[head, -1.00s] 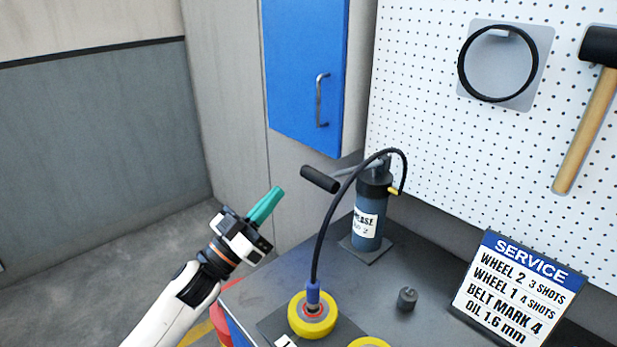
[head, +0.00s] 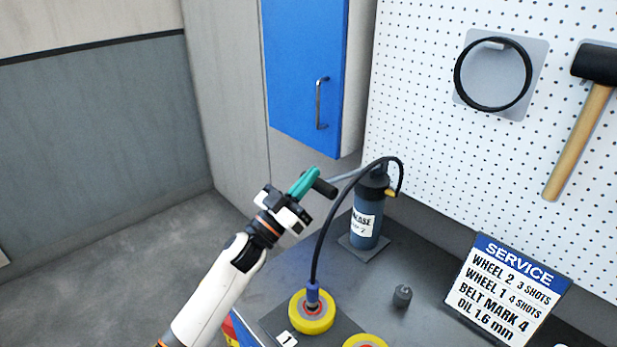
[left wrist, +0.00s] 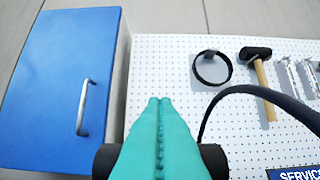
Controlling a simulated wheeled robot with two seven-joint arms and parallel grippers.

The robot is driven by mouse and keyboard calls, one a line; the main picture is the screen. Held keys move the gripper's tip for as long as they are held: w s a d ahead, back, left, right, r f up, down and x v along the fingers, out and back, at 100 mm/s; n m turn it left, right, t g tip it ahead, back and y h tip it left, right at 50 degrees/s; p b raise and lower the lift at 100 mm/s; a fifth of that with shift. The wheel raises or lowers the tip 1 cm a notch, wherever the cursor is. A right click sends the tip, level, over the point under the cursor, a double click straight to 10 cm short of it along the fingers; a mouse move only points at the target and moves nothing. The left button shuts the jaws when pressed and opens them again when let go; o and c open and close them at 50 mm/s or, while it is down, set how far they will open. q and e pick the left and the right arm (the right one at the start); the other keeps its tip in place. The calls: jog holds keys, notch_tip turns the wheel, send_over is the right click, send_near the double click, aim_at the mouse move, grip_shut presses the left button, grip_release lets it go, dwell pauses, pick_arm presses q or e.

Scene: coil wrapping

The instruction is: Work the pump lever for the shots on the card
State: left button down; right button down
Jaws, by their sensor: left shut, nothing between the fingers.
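The dark blue grease pump (head: 366,225) stands on the bench with its lever out to the left, ending in a black grip (head: 326,188). My left gripper (head: 312,175), with teal fingers, is shut and empty at that grip, overlapping its left part. In the left wrist view the shut fingers (left wrist: 160,100) cross in front of the black grip (left wrist: 214,160), which shows on both sides; contact cannot be told. The black hose (head: 325,225) ends in a blue coupler (head: 312,292) on a yellow wheel (head: 297,320) by a label "1". The service card (head: 508,292) reads wheel 2, 3 shots; wheel 1, 4 shots.
A second yellow wheel (head: 366,342) is cut off at the bottom edge. A small dark cylinder (head: 402,296) stands on the bench. A blue cabinet (head: 300,80) hangs behind, beside a pegboard (head: 425,110) with a black ring (head: 493,74) and a hammer (head: 580,140).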

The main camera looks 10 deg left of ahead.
pick_arm(q)
jog(key=shift+f, duration=0.6)
